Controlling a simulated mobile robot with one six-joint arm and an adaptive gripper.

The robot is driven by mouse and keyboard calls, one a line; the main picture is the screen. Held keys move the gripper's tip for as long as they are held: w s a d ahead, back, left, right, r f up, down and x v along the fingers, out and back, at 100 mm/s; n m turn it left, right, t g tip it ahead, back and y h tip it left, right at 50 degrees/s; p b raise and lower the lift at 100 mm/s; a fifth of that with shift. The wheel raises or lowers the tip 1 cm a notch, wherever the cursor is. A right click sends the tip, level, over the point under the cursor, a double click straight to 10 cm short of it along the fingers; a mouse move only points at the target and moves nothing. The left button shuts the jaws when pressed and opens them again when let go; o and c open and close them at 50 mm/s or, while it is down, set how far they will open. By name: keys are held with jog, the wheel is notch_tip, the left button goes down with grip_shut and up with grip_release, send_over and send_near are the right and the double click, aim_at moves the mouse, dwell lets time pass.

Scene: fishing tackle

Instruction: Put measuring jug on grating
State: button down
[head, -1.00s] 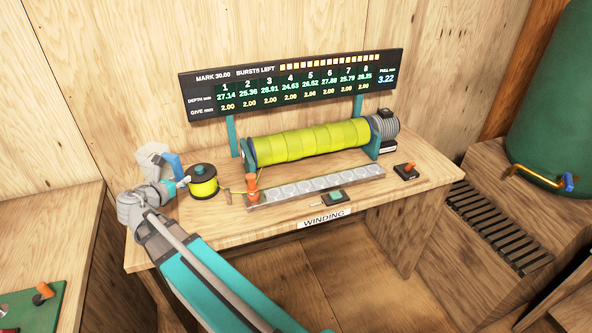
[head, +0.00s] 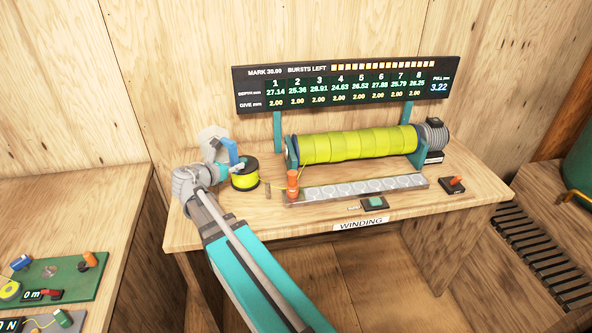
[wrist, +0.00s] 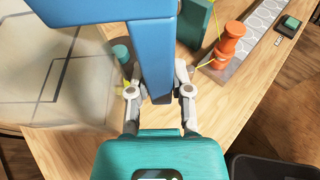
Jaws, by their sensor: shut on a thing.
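The measuring jug (head: 212,141) is a clear, pale vessel with a blue handle (head: 234,153), at the left end of the winding bench. In the wrist view the blue handle (wrist: 152,50) stands between my fingers, and the see-through jug body (wrist: 55,75) fills the left. My gripper (wrist: 158,88) is shut on the handle; it also shows in the head view (head: 236,167), small and partly hidden. I cannot tell whether the jug's base touches the bench. The dark slatted grating (head: 540,262) is at the far right of the head view, partly cut off, with nothing on its visible part.
A yellow line spool (head: 245,174) is close right of the jug. An orange post (head: 292,184), metal strip (head: 355,188) and yellow drum (head: 355,145) occupy the winding bench (head: 440,212). A brass tap (head: 574,197) on a green tank overhangs near the grating.

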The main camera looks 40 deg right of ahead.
jog(key=w+f+b, duration=0.1)
jog(key=w, duration=0.2)
jog(key=w+f+b, duration=0.1)
jog(key=w, duration=0.2)
jog(key=w+f+b, duration=0.2)
jog(key=w, duration=0.1)
jog(key=shift+a+f, duration=0.1)
jog(key=shift+a, duration=0.2)
jog(key=w+f+b, duration=0.4)
jog(key=f+b, duration=0.1)
jog(key=shift+w+a, duration=0.1)
jog(key=shift+a, duration=0.1)
jog(key=shift+r, duration=0.1)
jog(key=shift+w+f+b, duration=0.25)
jog(key=shift+f+b, duration=0.2)
jog(key=shift+w+f+b, duration=0.2)
jog(key=shift+f+b, duration=1.4)
jog(key=shift+f, duration=0.1)
jog(key=c, duration=0.5)
grip_release()
jog(key=shift+c, duration=0.2)
